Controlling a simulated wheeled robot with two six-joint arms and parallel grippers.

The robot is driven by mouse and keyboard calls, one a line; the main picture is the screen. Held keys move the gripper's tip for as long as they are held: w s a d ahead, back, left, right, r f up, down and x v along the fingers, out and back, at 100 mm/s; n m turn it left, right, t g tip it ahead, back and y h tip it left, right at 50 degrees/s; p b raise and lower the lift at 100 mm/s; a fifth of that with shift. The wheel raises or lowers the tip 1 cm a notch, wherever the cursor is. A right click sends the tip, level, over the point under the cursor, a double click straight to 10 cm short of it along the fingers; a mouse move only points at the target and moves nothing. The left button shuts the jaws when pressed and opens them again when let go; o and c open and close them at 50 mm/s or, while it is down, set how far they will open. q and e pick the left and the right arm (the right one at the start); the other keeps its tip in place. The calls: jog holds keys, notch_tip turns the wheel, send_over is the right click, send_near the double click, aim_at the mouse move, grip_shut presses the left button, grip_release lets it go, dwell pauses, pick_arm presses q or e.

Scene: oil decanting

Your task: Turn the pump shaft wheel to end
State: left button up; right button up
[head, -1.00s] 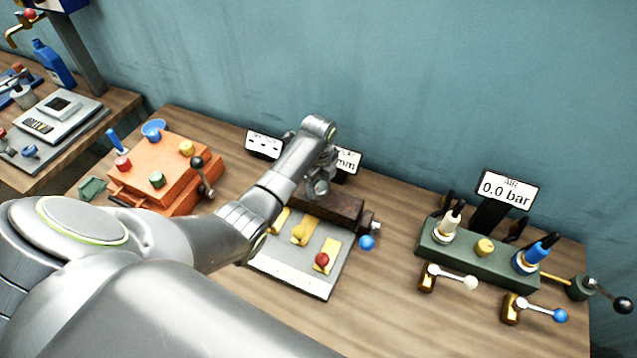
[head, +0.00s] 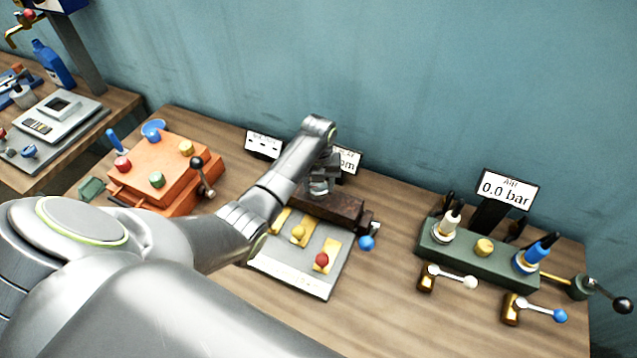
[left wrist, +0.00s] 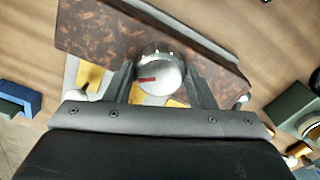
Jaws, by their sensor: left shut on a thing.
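The pump shaft wheel is a round silver knob with a red mark (left wrist: 158,72), seen in the left wrist view in front of a rusty brown block (left wrist: 125,32). My left gripper (left wrist: 160,82) is shut on the knob, with one dark finger on each side of it. In the head view my left gripper (head: 320,182) is over the brown block (head: 335,208), and the arm partly hides the knob there. My right gripper does not show in either view.
A grey plate (head: 318,282) with yellow pads and coloured balls lies in front of the block. An orange box (head: 165,170) with knobs stands left. A green manifold (head: 475,258) with brass valves stands right, under a "0.0 bar" display (head: 507,190).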

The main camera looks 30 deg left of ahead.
pick_arm(q)
jog(key=shift+s+f+m, duration=0.1)
jog(key=shift+m, duration=1.6)
jog(key=o, duration=0.9)
jog(key=shift+o, duration=0.4)
